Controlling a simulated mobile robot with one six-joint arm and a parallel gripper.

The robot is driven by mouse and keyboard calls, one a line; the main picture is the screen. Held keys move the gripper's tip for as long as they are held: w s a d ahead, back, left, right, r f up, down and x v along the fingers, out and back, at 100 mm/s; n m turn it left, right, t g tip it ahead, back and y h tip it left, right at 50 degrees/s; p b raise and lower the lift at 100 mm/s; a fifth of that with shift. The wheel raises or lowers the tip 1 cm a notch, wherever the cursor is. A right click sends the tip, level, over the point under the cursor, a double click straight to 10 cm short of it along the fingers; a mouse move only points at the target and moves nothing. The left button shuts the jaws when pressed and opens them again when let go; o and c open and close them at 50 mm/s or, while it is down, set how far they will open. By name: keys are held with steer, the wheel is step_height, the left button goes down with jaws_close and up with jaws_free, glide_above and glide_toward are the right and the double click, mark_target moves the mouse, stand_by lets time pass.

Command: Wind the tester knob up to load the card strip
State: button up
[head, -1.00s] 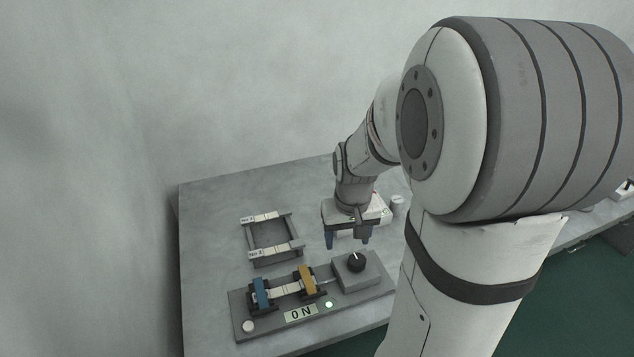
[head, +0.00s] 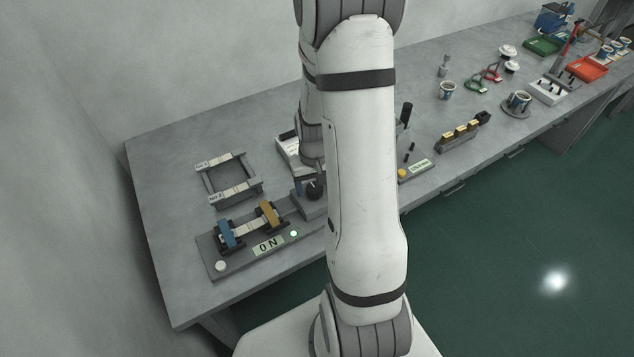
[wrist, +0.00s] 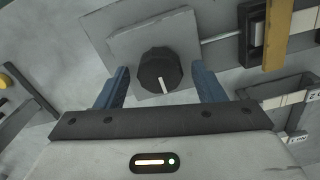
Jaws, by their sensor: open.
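The tester (head: 207,250) is a grey plate near the table's left front, with a display (head: 268,246) reading 0 N and a lit green lamp (head: 294,233). A pale card strip (head: 250,227) spans its blue clamp (head: 225,233) and its yellow clamp (head: 268,214). The dark knob (wrist: 159,70), with a white pointer line, sits on a grey block; it is partly hidden by my arm in the head view (head: 315,189). My gripper (wrist: 160,74) is open, its blue fingers on either side of the knob. I cannot tell whether they touch it.
A grey frame (head: 210,190) holding strips labelled No.1 and No.2 lies behind the tester. A white box (head: 287,150) is close behind my gripper. Cups, trays and other fixtures stand along the table to the right. The left table corner is clear.

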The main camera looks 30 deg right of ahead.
steer(key=shift+f, duration=0.1)
steer(key=shift+c, duration=0.4)
steer(key=c, duration=0.9)
steer(key=shift+o, duration=0.6)
steer(key=shift+d, duration=0.2)
steer(key=shift+a, duration=0.15)
steer(key=shift+c, duration=0.6)
steer(key=m+b, duration=0.2)
steer(key=m, duration=0.2)
steer(key=shift+f+m+b, duration=0.1)
steer(key=shift+m+b, duration=0.2)
steer(key=shift+m, duration=0.1)
steer(key=shift+m+b, duration=0.7)
steer(key=shift+m, duration=1.3)
